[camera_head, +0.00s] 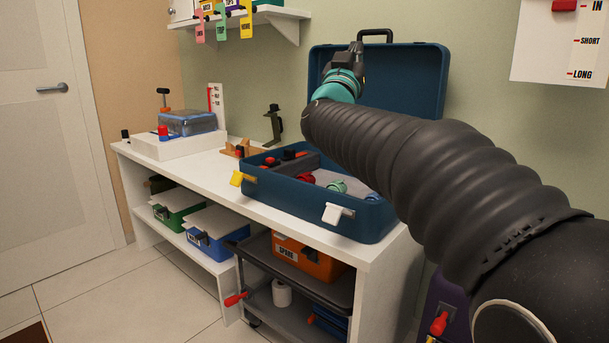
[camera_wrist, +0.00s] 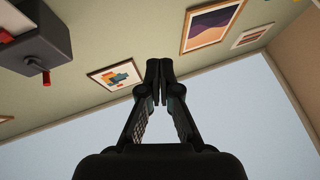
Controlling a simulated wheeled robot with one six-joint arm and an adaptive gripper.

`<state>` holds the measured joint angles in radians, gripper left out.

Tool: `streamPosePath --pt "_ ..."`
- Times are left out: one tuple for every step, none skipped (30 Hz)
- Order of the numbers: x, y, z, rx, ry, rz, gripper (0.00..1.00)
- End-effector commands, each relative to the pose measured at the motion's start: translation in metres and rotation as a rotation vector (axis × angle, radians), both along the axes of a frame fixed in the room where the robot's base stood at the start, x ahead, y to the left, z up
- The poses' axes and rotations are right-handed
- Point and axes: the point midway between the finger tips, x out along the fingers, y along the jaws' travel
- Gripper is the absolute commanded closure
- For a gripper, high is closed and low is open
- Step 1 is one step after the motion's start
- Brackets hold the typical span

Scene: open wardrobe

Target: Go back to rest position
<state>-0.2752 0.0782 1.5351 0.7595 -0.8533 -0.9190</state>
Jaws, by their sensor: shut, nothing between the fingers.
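My gripper (camera_wrist: 160,72) points up toward the ceiling in the wrist view, with its two black fingers together and nothing between them. In the head view my gripper (camera_head: 356,48) is at the end of my raised arm, above the open blue case (camera_head: 285,205) and in front of its upright lid (camera_head: 412,80). My dark ribbed arm reaches in from the right and hides part of the case and lid.
The case stands on a white bench (camera_head: 210,165) and holds several small items. A blue-lidded box (camera_head: 187,122) stands at the bench's left end. A cart (camera_head: 300,290) with an orange box (camera_head: 308,258) is underneath.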

Motion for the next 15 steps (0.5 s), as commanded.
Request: streamPosePath --pt "0.006 0.008 -0.009 -0.001 0.028 0.042 1.00" --pt "0.010 0.013 -0.017 -0.002 0.050 0.072 1.00" --pt "0.016 0.021 -0.027 -0.001 0.080 0.110 1.00" --pt "0.019 0.027 -0.036 -0.001 0.107 0.144 1.00" --pt "0.023 0.033 -0.045 0.001 0.135 0.177 1.00" --pt "0.026 0.043 -0.059 0.001 0.181 0.228 1.00" --pt "0.028 0.050 -0.070 0.005 0.217 0.265 1.00" --pt "0.028 0.058 -0.084 0.006 0.260 0.307 1.00" --pt "0.027 0.067 -0.102 0.013 0.322 0.362 1.00" --pt "0.024 0.073 -0.116 0.018 0.372 0.401 1.00" --pt "0.021 0.079 -0.132 0.024 0.425 0.438 1.00" --pt "0.014 0.085 -0.152 0.031 0.499 0.482 1.00" --pt "0.007 0.088 -0.168 0.040 0.555 0.512 1.00" --pt "0.000 0.090 -0.183 0.048 0.611 0.538 1.00" --pt "-0.012 0.092 -0.204 0.062 0.690 0.568 1.00"
